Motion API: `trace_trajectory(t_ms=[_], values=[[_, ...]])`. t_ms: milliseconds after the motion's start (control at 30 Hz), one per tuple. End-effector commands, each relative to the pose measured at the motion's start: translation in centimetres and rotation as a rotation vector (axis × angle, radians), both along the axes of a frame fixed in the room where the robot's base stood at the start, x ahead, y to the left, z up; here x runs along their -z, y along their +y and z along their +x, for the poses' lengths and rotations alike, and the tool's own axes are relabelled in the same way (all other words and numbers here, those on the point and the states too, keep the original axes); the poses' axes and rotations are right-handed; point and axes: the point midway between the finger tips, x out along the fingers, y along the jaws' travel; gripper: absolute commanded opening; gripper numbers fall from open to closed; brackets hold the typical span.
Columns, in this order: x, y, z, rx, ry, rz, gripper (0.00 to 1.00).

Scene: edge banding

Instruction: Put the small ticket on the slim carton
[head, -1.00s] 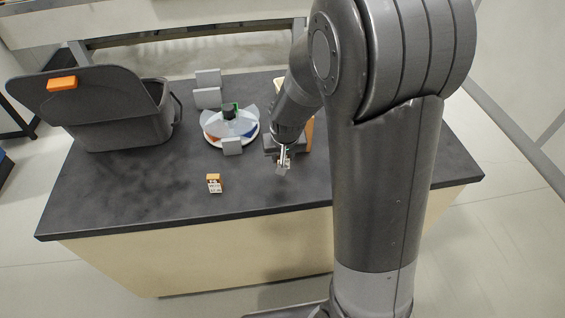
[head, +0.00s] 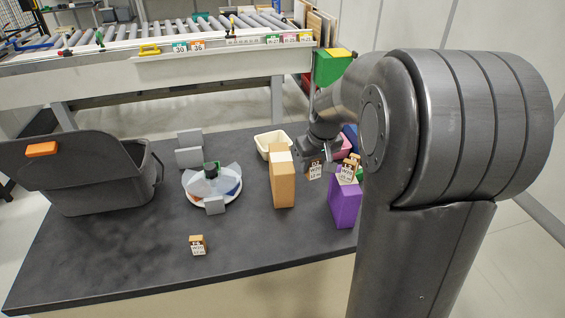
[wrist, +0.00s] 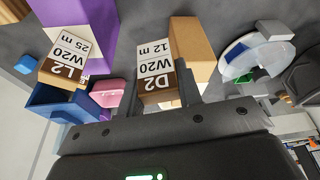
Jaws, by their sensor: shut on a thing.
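My gripper (wrist: 158,104) is shut on a small brown-and-white ticket block (wrist: 156,62), marked D2, W20, 12 m. In the head view the held ticket (head: 315,170) hangs above the table, between a tall slim tan carton (head: 284,185) on the left and a purple carton (head: 345,205) on the right. The tan carton also shows behind the held ticket in the wrist view (wrist: 192,40). The purple carton (wrist: 95,22) has another ticket (wrist: 66,52) on it, marked L2, W20, 25 m.
A third ticket block (head: 197,245) lies at the table's front. A round white dispenser (head: 208,198) with grey blocks stands left of the tan carton.

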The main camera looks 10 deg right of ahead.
Motion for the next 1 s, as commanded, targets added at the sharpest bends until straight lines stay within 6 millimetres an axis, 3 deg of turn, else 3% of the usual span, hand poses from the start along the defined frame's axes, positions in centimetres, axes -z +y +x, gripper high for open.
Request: trace_trajectory(t_ms=[33, 200, 467, 633, 1000], values=[[-1.3, -0.7, 1.4, -0.024, -0.004, 0.0, 0.11], [-5.2, -2.5, 4.6, -0.124, -0.005, 0.005, 0.11], [-8.4, -3.9, 6.7, -0.214, -0.011, 0.011, 0.11], [-7.7, -2.5, 7.8, -0.231, -0.009, 0.013, 0.11], [-2.8, 4.3, 12.1, -0.229, -0.009, 0.012, 0.11]])
